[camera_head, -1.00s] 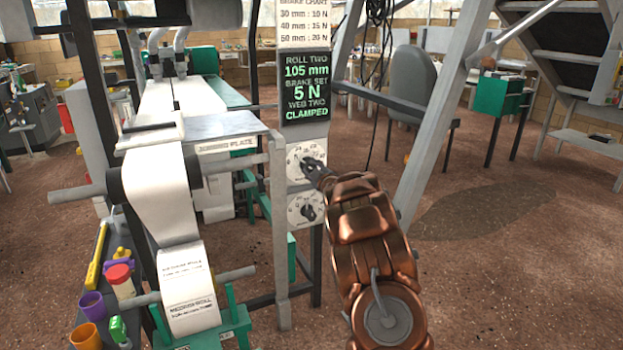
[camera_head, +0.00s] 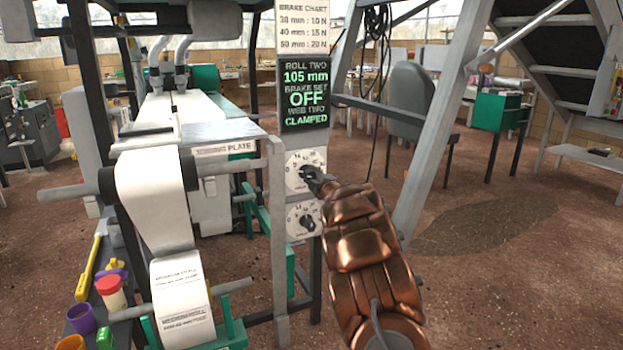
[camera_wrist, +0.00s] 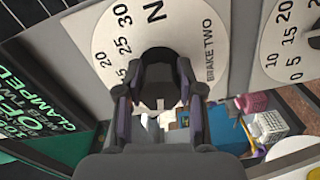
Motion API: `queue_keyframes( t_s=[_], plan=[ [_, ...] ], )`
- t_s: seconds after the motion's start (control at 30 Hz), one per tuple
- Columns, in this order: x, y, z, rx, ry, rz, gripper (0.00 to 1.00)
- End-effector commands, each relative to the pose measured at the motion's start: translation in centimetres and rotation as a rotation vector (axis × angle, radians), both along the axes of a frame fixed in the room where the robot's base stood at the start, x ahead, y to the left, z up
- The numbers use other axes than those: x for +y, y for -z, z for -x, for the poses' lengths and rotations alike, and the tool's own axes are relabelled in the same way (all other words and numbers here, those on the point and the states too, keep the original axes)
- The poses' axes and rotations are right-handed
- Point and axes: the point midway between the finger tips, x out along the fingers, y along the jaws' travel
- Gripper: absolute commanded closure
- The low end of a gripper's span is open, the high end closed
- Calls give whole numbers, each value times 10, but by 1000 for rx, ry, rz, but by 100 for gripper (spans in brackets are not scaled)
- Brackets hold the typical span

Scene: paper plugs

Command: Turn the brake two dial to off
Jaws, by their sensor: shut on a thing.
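The brake two dial is the upper white dial (camera_head: 299,163) on the pale upright panel. In the wrist view its face (camera_wrist: 118,45) carries "BRAKE TWO", an "N" and a number scale. My gripper (camera_head: 314,182), also in the wrist view (camera_wrist: 160,90), is shut on its dark knob (camera_wrist: 158,60), which the fingers partly hide. The knob's pointer is hard to make out. The screen (camera_head: 305,96) above the dial reads "ROLL TWO 105 mm, BRAKE SET OFF, WEB TWO CLAMPED".
A second dial (camera_head: 304,219) sits just below, close to my arm. A paper roll (camera_head: 155,200) on its machine stands left. A slanted grey post (camera_head: 440,115) rises right of the panel. Cups and a yellow tool (camera_head: 90,268) lie at lower left. Open floor lies right.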

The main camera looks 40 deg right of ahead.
Motion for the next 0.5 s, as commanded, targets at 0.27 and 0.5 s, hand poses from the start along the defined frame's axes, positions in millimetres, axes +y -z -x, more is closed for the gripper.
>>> queue_keyframes(
  t_s=[0.27,0.5],
  plan=[
    [-1,0,0,1,2,1,98],
    [0,0,0,0,1,0,38]
  ],
)
